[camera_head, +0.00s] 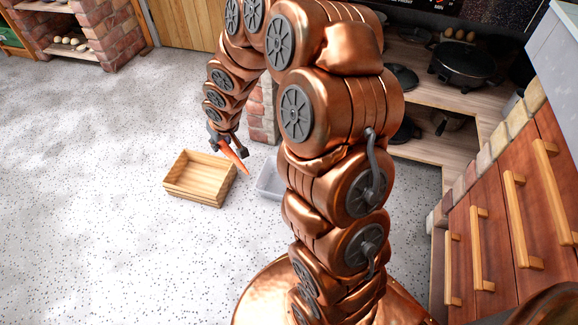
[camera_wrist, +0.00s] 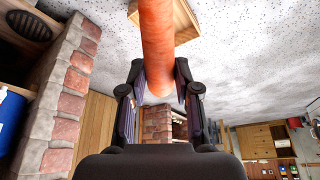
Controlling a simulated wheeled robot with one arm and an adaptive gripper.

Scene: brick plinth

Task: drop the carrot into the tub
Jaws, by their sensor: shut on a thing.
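The orange carrot (camera_head: 234,158) is held in the air by my gripper (camera_head: 218,142), pointing down to the right in the head view. In the wrist view the carrot (camera_wrist: 157,40) sits between the two black fingers of my gripper (camera_wrist: 160,85). The grey plastic tub (camera_head: 267,183) stands on the floor, to the right of and below the carrot in the head view. My arm hides the tub's right part. The tub is not clearly seen in the wrist view.
A wooden crate (camera_head: 190,190) stands on the floor just left of the tub; its edge also shows behind the carrot in the wrist view (camera_wrist: 183,22). A brick plinth (camera_head: 262,110) stands behind. Drawers (camera_head: 500,235) line the right side. Speckled floor at left is clear.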

